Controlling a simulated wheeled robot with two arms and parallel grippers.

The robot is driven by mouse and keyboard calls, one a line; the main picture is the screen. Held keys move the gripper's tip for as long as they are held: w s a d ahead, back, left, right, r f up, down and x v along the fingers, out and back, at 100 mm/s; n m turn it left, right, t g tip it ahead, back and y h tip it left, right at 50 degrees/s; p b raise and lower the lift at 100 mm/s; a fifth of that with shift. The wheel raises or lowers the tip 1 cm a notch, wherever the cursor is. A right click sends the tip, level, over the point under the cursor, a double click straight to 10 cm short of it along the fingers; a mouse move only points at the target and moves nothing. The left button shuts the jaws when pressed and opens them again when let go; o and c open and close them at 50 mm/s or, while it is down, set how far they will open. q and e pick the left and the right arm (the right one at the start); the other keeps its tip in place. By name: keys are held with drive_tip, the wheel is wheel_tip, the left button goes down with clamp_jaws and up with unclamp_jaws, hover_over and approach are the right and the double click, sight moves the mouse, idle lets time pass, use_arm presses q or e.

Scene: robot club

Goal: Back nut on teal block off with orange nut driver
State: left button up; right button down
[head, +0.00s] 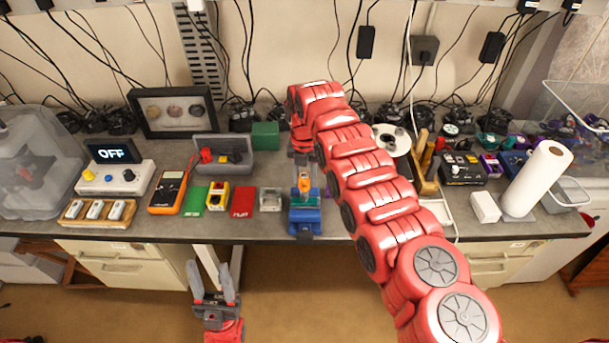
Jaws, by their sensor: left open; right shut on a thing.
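My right arm reaches over the bench, and its gripper (302,158) points down above the blue vise (305,222). It is shut on the orange nut driver (304,183), whose orange part shows just below the fingers. The driver's tip is over or at the vise; I cannot tell whether it touches a nut. My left gripper (213,278) is open and empty in front of the bench edge, fingers pointing toward the bench.
Left of the vise lie a small grey metal block (270,199), red mat (242,202), yellow box (217,195), green mat (193,199) and orange multimeter (168,191). A dark green box (265,136) stands behind. A paper towel roll (538,178) stands far right.

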drive_tip(key=shift+w, duration=0.1)
drive_tip(key=shift+f+b, duration=0.15)
drive_tip(key=shift+b, duration=1.65)
idle(1.2)
drive_tip(key=shift+f+b, duration=0.55)
drive_tip(key=shift+b, duration=0.4)
idle(1.0)
drive_tip(key=shift+c, duration=2)
unclamp_jaws()
drive_tip(key=c, duration=1.1)
drive_tip(key=o, duration=1.1)
